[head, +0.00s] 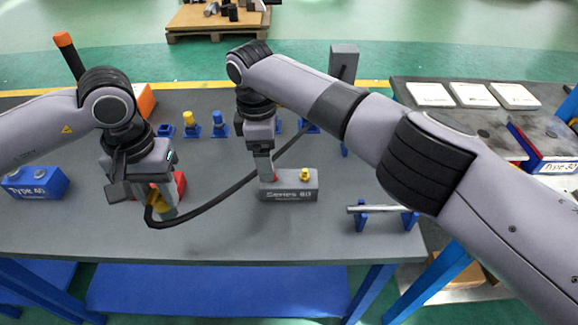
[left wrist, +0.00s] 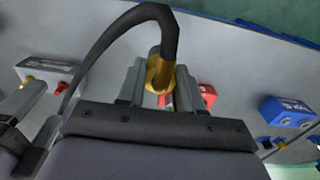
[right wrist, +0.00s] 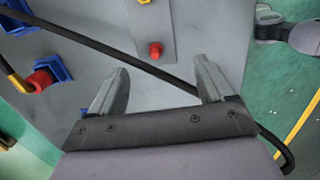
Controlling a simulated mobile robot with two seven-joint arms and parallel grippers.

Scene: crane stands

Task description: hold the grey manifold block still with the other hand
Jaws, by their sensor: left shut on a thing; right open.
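The grey manifold block (head: 290,193), labelled "Series 60", lies on the table with a yellow port (head: 304,174) and a red port (head: 275,178) on top. It also shows in the right wrist view (right wrist: 146,28) and in the left wrist view (left wrist: 38,69). My right gripper (head: 264,172) is open, pointing down at the block's left end; the right wrist view shows nothing between its fingers (right wrist: 160,80). Whether they touch the block is unclear. My left gripper (head: 163,207) is shut on the yellow end (left wrist: 158,72) of a black hose, near a red block (head: 179,183).
The hose (head: 235,188) arches across the table, passing the right gripper. A metal rod (head: 375,209) rests on blue supports at right. A blue "Type 40" block (head: 40,184) sits at left. Blue holders with caps (head: 219,126) stand behind. The table's front strip is clear.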

